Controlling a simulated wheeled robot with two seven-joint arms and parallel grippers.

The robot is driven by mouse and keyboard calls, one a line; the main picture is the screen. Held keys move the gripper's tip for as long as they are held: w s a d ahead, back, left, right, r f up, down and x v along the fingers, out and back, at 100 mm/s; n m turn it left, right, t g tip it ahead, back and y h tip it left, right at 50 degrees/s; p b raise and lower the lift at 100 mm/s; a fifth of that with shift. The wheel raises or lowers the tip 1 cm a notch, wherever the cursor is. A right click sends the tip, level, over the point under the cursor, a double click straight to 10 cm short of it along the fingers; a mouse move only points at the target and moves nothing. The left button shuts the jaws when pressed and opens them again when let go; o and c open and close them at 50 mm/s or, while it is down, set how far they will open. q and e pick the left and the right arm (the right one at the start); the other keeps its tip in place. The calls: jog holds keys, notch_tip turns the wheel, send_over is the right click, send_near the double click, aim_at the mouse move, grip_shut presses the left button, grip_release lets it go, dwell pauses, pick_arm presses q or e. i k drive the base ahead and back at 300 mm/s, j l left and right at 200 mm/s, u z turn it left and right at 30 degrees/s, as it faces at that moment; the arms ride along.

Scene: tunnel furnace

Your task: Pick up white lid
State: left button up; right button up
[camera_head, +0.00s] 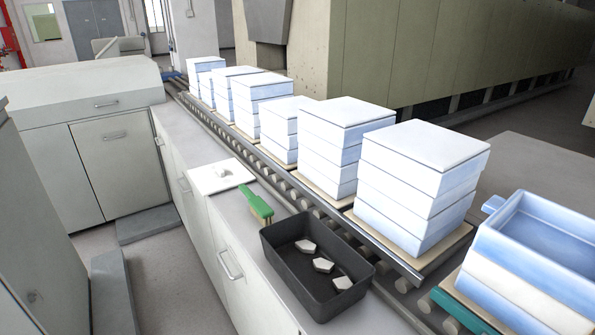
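A flat white square plate (220,176), which looks like the white lid, lies on the grey counter left of the roller conveyor. A small white piece (222,171) sits on top of it, possibly a knob or handle. Stacks of white-blue boxes stand on the conveyor. The near stack (425,145) and the one behind it (347,125) have flat white tops, and I cannot tell whether these are separate lids. At the right edge, a stack has an open blue-white tray (545,235) on top. Neither of my grippers shows.
A black bin (290,282) with 3 pale pieces stands on the counter. A green brush (257,205) lies between bin and plate. The roller conveyor (314,208) runs alongside. A green object (459,310) is at the lower right. White cabinets (115,150) stand left, with open floor between.

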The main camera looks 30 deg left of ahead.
aim_at(211, 178)
jog(key=u, duration=1.6)
jog(key=i+j+u, duration=0.2)
jog(key=j, duration=0.2)
jog(key=k, duration=0.05)
